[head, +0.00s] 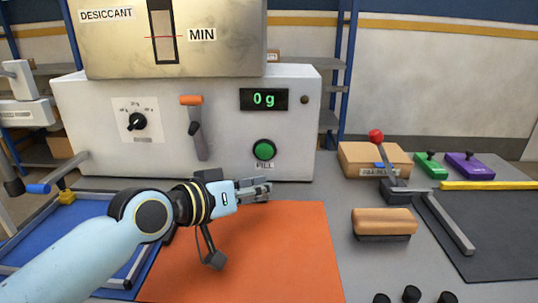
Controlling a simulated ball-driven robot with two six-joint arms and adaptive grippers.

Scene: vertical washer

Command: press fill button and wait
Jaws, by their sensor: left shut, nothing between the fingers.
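The green round fill button (264,150) sits low on the front of the white dispenser (220,125), above a small "FILL" label. The dark display (264,99) above it reads "0 g" in green. My left gripper (268,187) is shut and empty, just below the fill button and in front of the machine, above the far edge of the orange mat. It is apart from the button in the picture. My right gripper is not in view.
A dial (138,121) and an orange-topped lever (193,115) are on the machine's left front. An orange mat (285,250) lies in front. To the right are a red-knobbed lever press (377,137), a wooden-handled brush (384,221), green and purple boxes, and a dark mat.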

